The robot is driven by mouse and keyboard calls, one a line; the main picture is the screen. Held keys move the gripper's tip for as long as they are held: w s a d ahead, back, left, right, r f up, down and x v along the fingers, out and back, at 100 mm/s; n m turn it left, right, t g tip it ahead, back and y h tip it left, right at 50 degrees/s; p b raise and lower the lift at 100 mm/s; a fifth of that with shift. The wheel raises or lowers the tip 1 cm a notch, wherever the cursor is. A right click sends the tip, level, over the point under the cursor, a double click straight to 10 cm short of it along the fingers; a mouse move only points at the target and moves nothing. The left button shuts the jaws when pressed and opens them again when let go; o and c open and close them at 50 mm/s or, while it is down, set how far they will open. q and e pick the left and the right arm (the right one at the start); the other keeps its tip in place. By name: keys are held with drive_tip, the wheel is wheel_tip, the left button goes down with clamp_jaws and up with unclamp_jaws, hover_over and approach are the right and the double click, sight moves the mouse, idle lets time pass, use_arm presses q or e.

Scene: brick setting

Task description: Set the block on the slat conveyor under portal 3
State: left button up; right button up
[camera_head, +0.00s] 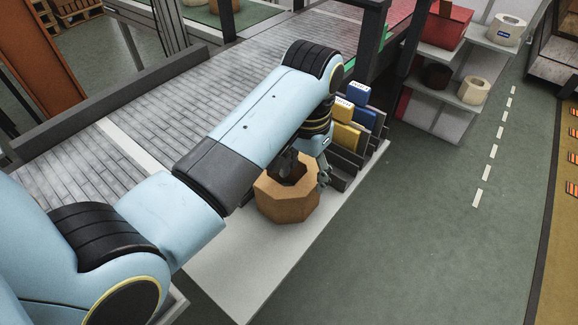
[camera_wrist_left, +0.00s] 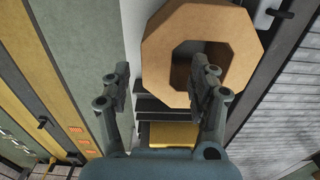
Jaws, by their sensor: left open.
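A tan octagonal block (camera_head: 285,204) with an open hole stands on the pale ledge (camera_head: 235,272) beside the slat conveyor (camera_head: 75,165). It also shows at the top of the left wrist view (camera_wrist_left: 165,50). My left gripper (camera_head: 308,172) is open at the block's wall. In the left wrist view (camera_wrist_left: 160,85) one finger overlaps the hole and the other is outside the wall; contact cannot be told. The conveyor's slats (camera_wrist_left: 280,105) also show at right there. Dark portal posts (camera_head: 368,45) stand at the back; no portal number is readable. My right gripper is not in view.
A dark rack with blue (camera_head: 364,116) and yellow boxes (camera_head: 345,137) stands just behind the block. Shelves (camera_head: 440,105) with a red bin (camera_head: 440,25) and pale ring-shaped pieces are at the back right. Green floor (camera_head: 430,240) is clear at right. My left arm covers part of the conveyor.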

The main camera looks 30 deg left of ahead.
sight(304, 183)
use_arm(q)
wheel_tip(304, 183, down, 3)
drive_tip(key=shift+s+r, duration=0.1)
drive_tip(key=shift+r, duration=0.05)
drive_tip(key=shift+f, duration=0.3)
drive_tip(key=f, duration=0.4)
drive_tip(key=shift+w+d+f, duration=0.2)
drive_tip(key=shift+w+f, duration=0.05)
drive_tip(key=shift+w, duration=0.1)
drive_tip(key=shift+f, duration=0.3)
drive_tip(key=c, duration=0.5)
clamp_jaws()
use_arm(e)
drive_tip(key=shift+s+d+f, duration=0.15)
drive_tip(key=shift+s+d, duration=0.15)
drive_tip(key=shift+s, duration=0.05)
